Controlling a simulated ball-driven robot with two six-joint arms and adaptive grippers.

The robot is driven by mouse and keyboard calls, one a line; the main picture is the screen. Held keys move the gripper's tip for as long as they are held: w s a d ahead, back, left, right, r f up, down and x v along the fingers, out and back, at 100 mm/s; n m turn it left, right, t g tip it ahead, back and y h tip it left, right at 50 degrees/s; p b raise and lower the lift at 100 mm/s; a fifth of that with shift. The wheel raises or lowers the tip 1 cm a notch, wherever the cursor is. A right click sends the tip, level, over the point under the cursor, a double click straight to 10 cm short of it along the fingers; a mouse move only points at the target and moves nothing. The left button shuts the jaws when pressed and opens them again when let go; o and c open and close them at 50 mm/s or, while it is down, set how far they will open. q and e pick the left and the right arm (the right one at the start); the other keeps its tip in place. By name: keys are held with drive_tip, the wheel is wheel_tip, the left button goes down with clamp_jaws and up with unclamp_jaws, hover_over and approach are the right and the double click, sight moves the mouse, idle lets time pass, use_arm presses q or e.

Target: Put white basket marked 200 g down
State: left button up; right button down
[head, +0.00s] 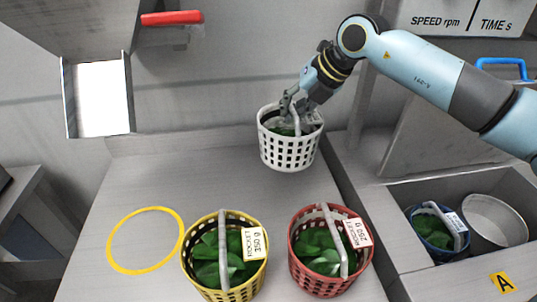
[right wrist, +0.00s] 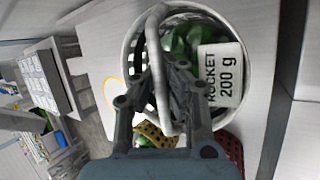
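The white basket (head: 289,150) with green leaves inside hangs upright at the back of the grey table in the head view. My right gripper (head: 292,108) is at its handle from above. In the right wrist view the white basket (right wrist: 262,35) shows its label "ROCKET 200 g" (right wrist: 221,75), and the grey handle (right wrist: 157,60) passes between the fingers of my right gripper (right wrist: 165,75), which look shut on it. I cannot tell whether the basket's base touches the table. My left gripper is in neither view.
A yellow basket (head: 188,262) marked 350 g and a red basket (head: 297,262) marked 250 g stand at the table's front. A yellow ring (head: 112,254) marks clear table at left. A blue basket (head: 412,218) and a metal bowl (head: 496,222) sit in the right-hand bay.

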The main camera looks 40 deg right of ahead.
sight(319, 129)
wheel_tip(319, 129, down, 8)
drive_tip(key=shift+r, duration=0.1)
idle(0.4)
drive_tip(key=c, duration=1.5)
unclamp_jaws()
drive_tip(key=shift+r, duration=0.1)
drive_tip(key=p+v, duration=0.1)
drive_tip(key=v, duration=1)
drive_tip(key=shift+s+d, duration=0.1)
drive_tip(key=shift+s, duration=0.05)
drive_tip(key=shift+s+r, duration=0.15)
drive_tip(key=shift+r, duration=0.2)
